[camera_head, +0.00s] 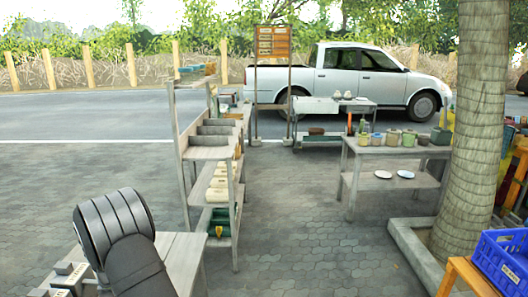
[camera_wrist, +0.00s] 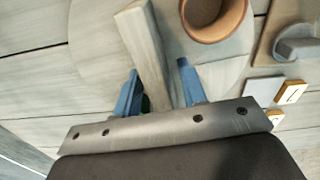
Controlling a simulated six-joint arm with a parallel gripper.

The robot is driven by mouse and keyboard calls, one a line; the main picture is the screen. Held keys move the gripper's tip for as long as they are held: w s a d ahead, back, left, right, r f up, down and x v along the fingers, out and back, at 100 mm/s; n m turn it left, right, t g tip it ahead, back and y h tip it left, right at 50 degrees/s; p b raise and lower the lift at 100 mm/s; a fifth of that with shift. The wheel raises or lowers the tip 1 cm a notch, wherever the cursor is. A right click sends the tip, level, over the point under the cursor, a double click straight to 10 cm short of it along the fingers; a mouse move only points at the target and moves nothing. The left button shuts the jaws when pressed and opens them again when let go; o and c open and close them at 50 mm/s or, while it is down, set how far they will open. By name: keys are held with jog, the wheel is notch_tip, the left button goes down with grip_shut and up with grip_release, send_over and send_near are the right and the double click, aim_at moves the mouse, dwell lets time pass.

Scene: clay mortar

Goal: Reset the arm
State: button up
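My gripper (camera_wrist: 158,68) shows in the wrist view with two blue fingers spread apart. A pale, square-edged bar (camera_wrist: 143,45) runs between the fingers. A gap shows between the bar and the right finger, and I cannot tell whether the left finger touches it. A brown clay pot (camera_wrist: 215,22), probably the mortar, stands up and to the right of the fingers, partly cut off by the top edge. In the head view my arm is at the lower left over a grey table (camera_head: 182,262), and the gripper is hidden.
A round pale board (camera_wrist: 90,35) lies under the pot and bar. A grey object (camera_wrist: 297,45) and small tiles (camera_wrist: 290,92) lie at the right. In the head view, a shelf (camera_head: 210,152), a table of pots (camera_head: 390,152) and a tree trunk (camera_head: 480,130) stand beyond open paving (camera_head: 300,225).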

jog(key=shift+r, duration=0.1)
notch_tip(320, 180, up, 17)
notch_tip(320, 180, down, 17)
jog(key=shift+f, duration=0.1)
jog(key=shift+m, duration=0.3)
notch_tip(320, 180, up, 18)
jog(key=f+m, duration=0.2)
jog(key=f, duration=0.4)
jog(key=f+m, duration=0.3)
jog(key=f, duration=0.3)
jog(key=f+m, duration=0.2)
jog(key=f, duration=0.4)
jog(key=shift+s+m, duration=0.2)
jog(key=shift+m, duration=0.1)
